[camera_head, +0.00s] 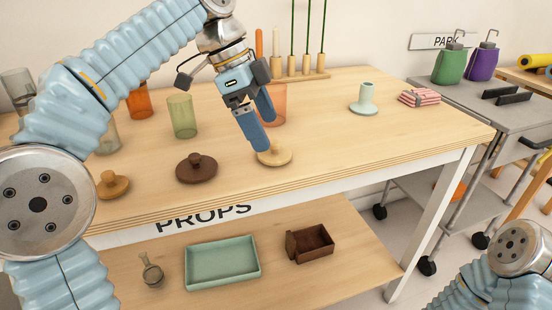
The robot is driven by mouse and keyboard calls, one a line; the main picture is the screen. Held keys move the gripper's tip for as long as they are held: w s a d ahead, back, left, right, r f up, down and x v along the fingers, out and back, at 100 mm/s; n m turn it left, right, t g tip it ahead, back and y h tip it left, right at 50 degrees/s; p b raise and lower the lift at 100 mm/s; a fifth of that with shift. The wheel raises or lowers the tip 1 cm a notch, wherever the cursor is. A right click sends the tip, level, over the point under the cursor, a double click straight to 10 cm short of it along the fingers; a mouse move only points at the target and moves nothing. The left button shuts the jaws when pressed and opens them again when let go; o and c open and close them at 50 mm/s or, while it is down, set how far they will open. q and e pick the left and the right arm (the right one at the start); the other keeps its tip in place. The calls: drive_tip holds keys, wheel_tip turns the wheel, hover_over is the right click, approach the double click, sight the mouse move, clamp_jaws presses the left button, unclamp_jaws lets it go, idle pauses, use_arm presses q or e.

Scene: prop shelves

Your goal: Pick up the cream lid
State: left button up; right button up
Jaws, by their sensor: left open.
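The cream lid (280,156), a flat disc with a round knob, lies on the wooden table top near its front edge. My left gripper (264,133) comes down from above with its two blue fingers apart. The nearer fingertip is just above and left of the lid in the picture and overlaps its knob. The gap between finger and knob is hard to judge, and nothing shows between the fingers. My right gripper is out of view; only part of my right arm shows at the bottom right.
A dark brown lid (197,170) and a tan lid (113,186) lie to the left. Coloured cups stand behind, including a green one (182,117) and an orange one (279,104). A pale green holder (364,100) stands right. The table's right front is clear.

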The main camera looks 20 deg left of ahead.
sight(275, 142)
use_arm(q)
drive_tip(key=b+x, duration=0.1)
drive_tip(key=x, duration=0.4)
drive_tip(key=shift+w+d, duration=0.1)
drive_tip(key=shift+d, duration=0.15)
drive_tip(key=shift+c, duration=0.4)
drive_tip(key=c, duration=1)
